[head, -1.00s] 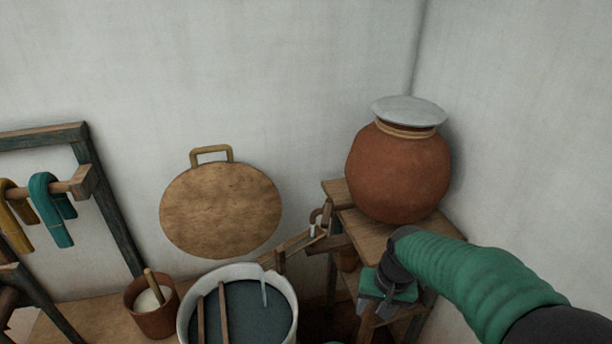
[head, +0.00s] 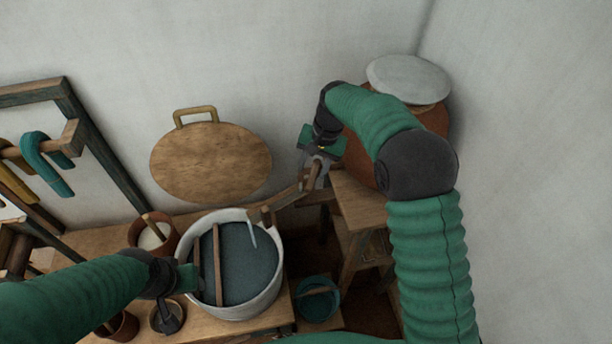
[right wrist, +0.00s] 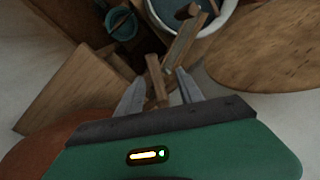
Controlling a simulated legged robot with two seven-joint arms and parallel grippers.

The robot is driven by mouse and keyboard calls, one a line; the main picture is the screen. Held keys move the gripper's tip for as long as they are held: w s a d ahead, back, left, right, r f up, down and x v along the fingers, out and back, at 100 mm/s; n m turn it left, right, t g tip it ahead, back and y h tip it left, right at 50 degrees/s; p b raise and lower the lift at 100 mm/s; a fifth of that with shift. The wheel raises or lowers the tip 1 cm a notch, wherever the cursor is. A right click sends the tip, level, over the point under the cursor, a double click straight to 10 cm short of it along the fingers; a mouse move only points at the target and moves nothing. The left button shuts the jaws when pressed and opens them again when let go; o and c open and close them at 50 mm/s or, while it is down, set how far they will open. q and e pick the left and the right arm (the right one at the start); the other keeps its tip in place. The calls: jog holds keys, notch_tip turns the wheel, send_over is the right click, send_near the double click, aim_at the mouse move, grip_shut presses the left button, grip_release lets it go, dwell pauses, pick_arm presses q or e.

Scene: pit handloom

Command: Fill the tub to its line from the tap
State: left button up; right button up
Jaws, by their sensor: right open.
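The white tub (head: 276,289) holds dark blue-grey liquid (head: 250,270); I cannot make out its line. A pale streak (head: 253,236), which looks like water, shows at the tub's far side below the wooden spout (head: 284,199). My right gripper (head: 314,174) is open at the upright wooden tap handle (head: 311,180). In the right wrist view the handle (right wrist: 156,80) stands between the parted fingers (right wrist: 158,90); contact is unclear. My left gripper (head: 190,280) is at the tub's left rim, its jaws not clear.
A clay pot (head: 432,118) with a pale cover stands on the wooden stand (head: 358,205), partly behind my right arm. A teal bucket (head: 317,309) is right of the tub. A brown pot (head: 168,236) and small bowl (head: 166,326) stand left.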

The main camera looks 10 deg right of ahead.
aim_at(313, 180)
jog(key=f, duration=0.2)
jog(key=a+f, duration=0.1)
jog(key=f, duration=0.2)
jog(key=shift+w+f, duration=0.1)
jog(key=shift+f, duration=0.15)
jog(key=shift+w+a, duration=0.1)
jog(key=shift+a, duration=0.15)
jog(key=shift+c, duration=1)
jog(key=shift+d, duration=0.15)
jog(key=shift+c, duration=1.2)
jog(key=shift+d, duration=0.4)
jog(key=shift+c, duration=1.2)
jog(key=shift+d, duration=0.4)
jog(key=shift+c, duration=1.1)
jog(key=shift+d+p, duration=0.3)
jog(key=shift+d, duration=0.1)
grip_shut()
jog(key=shift+a+r, duration=0.1)
jog(key=shift+a, duration=0.65)
jog(key=shift+d, duration=0.35)
pick_arm(q)
jog(key=shift+s+d+r, duration=0.1)
jog(key=shift+d+r, duration=0.2)
jog(key=shift+d, duration=0.2)
jog(key=shift+d+r, duration=0.3)
jog(key=shift+d, duration=0.2)
jog(key=shift+a, duration=0.2)
pick_arm(e)
jog(key=shift+a, duration=0.2)
